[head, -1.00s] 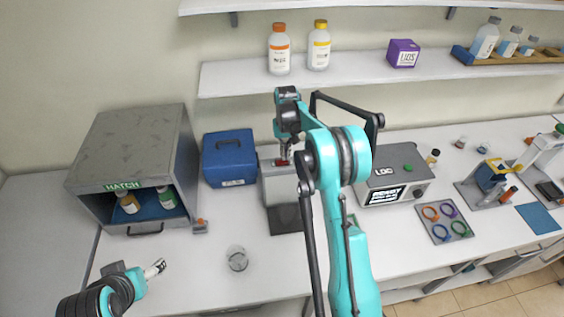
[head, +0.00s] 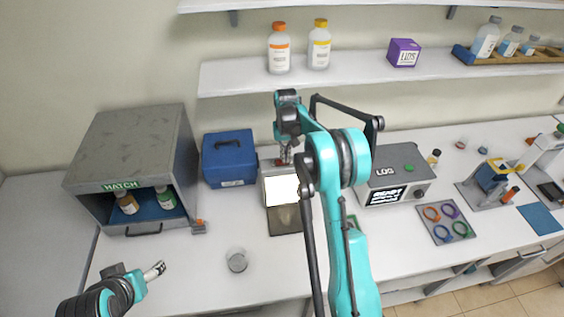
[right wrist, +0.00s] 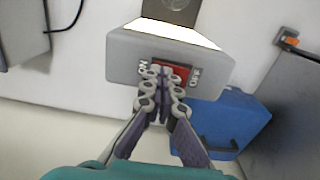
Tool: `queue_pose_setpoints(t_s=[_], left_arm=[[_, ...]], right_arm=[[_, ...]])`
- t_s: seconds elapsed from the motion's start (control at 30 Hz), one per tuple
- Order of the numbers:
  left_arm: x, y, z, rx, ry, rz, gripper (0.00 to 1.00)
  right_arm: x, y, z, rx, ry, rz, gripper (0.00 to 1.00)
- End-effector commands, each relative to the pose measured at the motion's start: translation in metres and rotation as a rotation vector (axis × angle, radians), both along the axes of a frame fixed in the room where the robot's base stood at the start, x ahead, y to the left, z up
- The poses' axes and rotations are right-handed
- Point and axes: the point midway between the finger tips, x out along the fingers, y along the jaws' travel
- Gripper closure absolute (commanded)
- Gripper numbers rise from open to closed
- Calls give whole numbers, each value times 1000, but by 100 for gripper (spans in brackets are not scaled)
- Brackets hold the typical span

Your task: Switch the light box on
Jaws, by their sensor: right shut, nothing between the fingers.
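The light box (head: 281,190) stands on the bench in the middle of the head view, and its front panel glows white. In the right wrist view, the light box (right wrist: 121,56) shows its top with a red rocker switch (right wrist: 172,70) between ON and OFF labels. My right gripper (right wrist: 163,72) is shut and empty, its fingertips at the switch and hiding part of it. In the head view, my right gripper (head: 284,158) is above the back of the box. My left gripper (head: 155,271) is at the lower left, small and away from the box; its jaw state is unclear.
A blue case (head: 229,157) stands just left of the light box. The grey hatch cabinet (head: 125,150) is farther left. The LOG device (head: 397,178) stands to the right.

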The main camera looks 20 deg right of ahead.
Motion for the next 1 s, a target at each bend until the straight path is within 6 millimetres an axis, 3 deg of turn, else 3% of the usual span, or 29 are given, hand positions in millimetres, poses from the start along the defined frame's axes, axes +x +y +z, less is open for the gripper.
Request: queue_pose_setpoints(t_s=[0.17,1.0], left_arm=[[0,0,3,0,0,0,28],[0,0,33,0,0,0,28]], right_arm=[[0,0,5,0,0,0,100],[0,0,71,0,0,0,100]])
